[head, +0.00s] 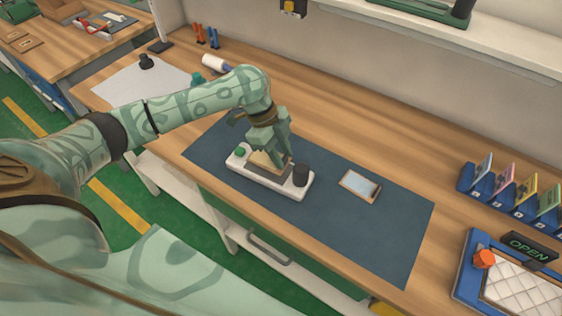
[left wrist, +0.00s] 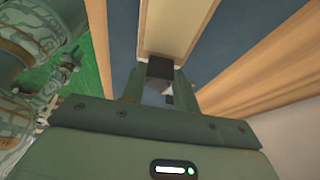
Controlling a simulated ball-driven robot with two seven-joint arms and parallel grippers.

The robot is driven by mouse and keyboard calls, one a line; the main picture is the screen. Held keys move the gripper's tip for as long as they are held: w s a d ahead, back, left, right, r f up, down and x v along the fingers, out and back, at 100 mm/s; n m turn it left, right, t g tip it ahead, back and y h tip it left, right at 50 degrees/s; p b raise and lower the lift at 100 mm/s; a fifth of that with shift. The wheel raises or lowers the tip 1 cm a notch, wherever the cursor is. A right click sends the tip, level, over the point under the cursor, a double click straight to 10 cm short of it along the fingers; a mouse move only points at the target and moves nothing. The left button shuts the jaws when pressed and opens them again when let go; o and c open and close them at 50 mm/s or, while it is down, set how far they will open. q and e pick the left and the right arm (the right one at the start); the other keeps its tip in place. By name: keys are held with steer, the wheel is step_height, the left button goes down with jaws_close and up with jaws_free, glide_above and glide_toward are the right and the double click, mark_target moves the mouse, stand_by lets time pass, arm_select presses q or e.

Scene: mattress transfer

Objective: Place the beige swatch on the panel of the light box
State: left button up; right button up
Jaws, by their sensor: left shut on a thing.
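The light box (head: 268,184) is a white slab with a dark panel (head: 284,170) on its top, lying on the blue mat. My left gripper (head: 271,152) points down over the panel and is shut on the beige swatch (head: 262,160). The swatch looks tilted and is partly hidden by the fingers. I cannot tell whether it touches the panel. In the left wrist view a beige slab (left wrist: 180,28) extends from my left gripper (left wrist: 160,85), with a dark piece between its fingers. My right gripper is not in view.
The light box has a green button (head: 239,152) and a black knob (head: 300,175). A small framed pane (head: 360,185) lies to its right on the mat (head: 325,215). Blue stands with coloured cards (head: 510,195) are at the right. The mat's right part is clear.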

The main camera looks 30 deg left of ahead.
mark_target(265, 155)
arm_select(q)
steer(key=shift+w+a+f, duration=0.15)
steer(key=shift+f, duration=0.15)
step_height(265, 155, down, 3)
steer(key=shift+w+a+f+b, duration=0.1)
steer(key=shift+f+b, duration=0.1)
steer(key=shift+b, duration=0.55)
steer(key=shift+r, duration=0.1)
steer(key=o, duration=1)
steer(key=shift+c, duration=0.2)
steer(key=p+v, duration=0.3)
steer(key=v, duration=0.9)
